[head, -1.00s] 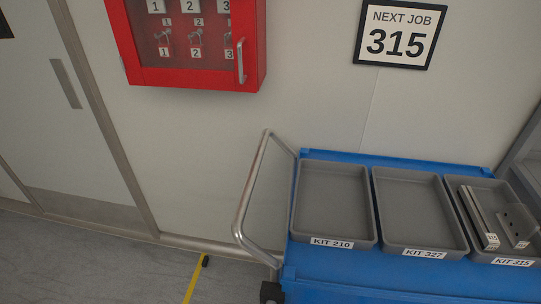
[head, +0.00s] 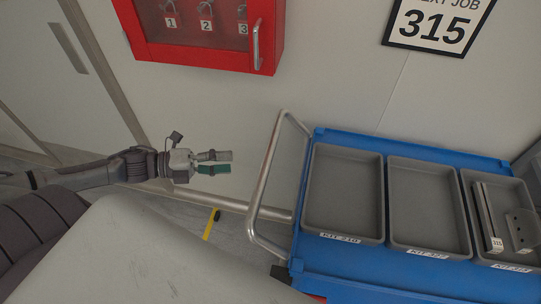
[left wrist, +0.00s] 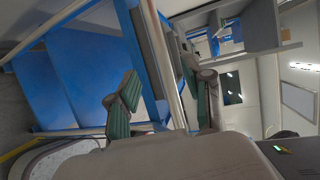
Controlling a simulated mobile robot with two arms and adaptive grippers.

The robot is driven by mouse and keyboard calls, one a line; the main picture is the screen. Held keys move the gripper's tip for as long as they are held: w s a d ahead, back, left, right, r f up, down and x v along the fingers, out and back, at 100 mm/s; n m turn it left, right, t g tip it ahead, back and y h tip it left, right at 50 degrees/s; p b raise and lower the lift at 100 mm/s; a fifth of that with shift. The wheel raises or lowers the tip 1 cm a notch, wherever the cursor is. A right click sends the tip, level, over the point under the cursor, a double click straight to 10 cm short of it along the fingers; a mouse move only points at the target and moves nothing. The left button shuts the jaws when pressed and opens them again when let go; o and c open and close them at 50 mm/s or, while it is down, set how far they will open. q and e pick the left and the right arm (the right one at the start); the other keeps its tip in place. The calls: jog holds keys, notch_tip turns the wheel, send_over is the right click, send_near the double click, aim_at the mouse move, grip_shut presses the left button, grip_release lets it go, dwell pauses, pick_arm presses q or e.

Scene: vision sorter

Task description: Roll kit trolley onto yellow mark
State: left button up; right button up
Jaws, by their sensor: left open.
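The kit trolley (head: 400,148) is blue, with grey trays on top, and stands by the wall at the right of the head view. Its bare metal handle (head: 262,195) is on its left end. My left gripper (head: 222,162) is open and empty, left of the handle and apart from it. In the left wrist view the handle bar (left wrist: 165,65) passes between the green fingers (left wrist: 165,95), beyond them, with the blue trolley body (left wrist: 85,75) behind. A yellow floor mark (head: 211,224) shows left of the trolley, partly hidden by my body. My right gripper is out of view.
A red lockout cabinet (head: 200,35) with a metal handle hangs on the wall above my left gripper. A sign reading 315 (head: 436,25) hangs above the trolley. The right-hand tray (head: 473,235) holds metal parts; the other two trays are empty. A door (head: 40,75) is at left.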

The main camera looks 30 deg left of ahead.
aim_at(264, 160)
pick_arm(q)
jog(key=p+x, duration=0.2)
jog(key=x, duration=0.9)
jog(key=shift+w+a, duration=0.15)
jog(key=shift+a, duration=0.05)
jog(key=shift+w+d+f, duration=0.2)
jog(key=shift+w+d, duration=0.15)
jog(key=shift+d, duration=0.1)
jog(key=shift+c, duration=0.9)
grip_shut()
